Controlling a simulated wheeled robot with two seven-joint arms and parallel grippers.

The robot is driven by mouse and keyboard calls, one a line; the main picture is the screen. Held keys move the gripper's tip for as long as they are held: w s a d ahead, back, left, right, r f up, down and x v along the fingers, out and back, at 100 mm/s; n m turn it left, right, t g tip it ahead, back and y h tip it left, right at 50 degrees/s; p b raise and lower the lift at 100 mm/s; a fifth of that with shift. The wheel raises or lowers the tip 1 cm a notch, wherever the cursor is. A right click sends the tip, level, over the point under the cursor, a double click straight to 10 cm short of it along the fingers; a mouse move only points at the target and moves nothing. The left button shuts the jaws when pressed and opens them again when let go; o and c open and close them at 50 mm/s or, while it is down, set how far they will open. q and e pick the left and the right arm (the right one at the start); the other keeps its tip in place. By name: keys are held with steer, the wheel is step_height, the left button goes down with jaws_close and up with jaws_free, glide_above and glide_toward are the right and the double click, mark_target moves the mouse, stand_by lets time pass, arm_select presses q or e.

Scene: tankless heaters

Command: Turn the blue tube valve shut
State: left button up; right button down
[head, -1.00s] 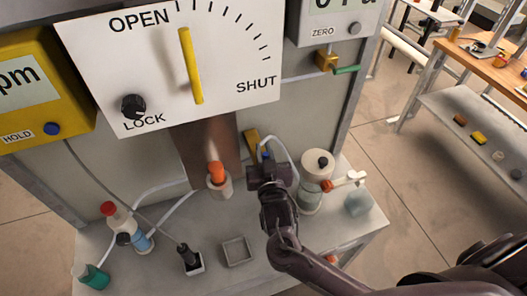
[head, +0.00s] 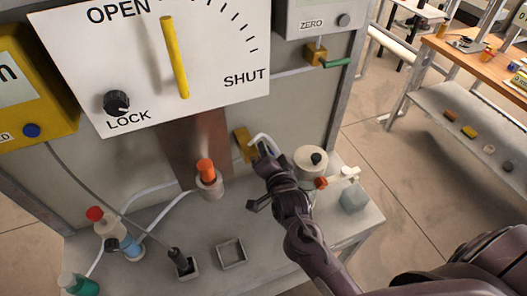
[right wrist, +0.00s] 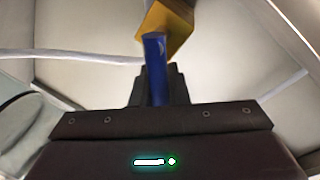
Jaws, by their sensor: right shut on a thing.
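The yellow brass valve (head: 242,145) is fixed low on the grey panel, below the big dial. It also shows at the top of the right wrist view (right wrist: 168,30). Its blue handle (right wrist: 154,62) stands between the fingers of my right gripper in the right wrist view, and the gripper is shut on it. In the head view my right gripper (head: 262,163) is at the valve and hides the blue handle. My left gripper is not in view.
The dial board (head: 215,75) has a yellow pointer (head: 175,60) between OPEN and SHUT. A white-lidded jar (head: 310,165) stands close right of my gripper. An orange-topped piece (head: 206,170) is at its left. A small grey tray (head: 231,253) and bottles stand on the bench.

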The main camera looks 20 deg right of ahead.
steer(key=shift+d+f+m+y+b, duration=0.2)
steer(key=shift+f+m+y, duration=0.3)
steer(key=shift+m, duration=0.8)
steer(key=shift+d+f+m+y+b, duration=0.1)
steer(key=shift+d+f+m+y, duration=0.15)
steer(key=shift+f+m, duration=0.75)
steer(key=shift+r+m, duration=0.25)
steer(key=shift+m, duration=0.15)
steer(key=c, duration=1.4)
jaws_free()
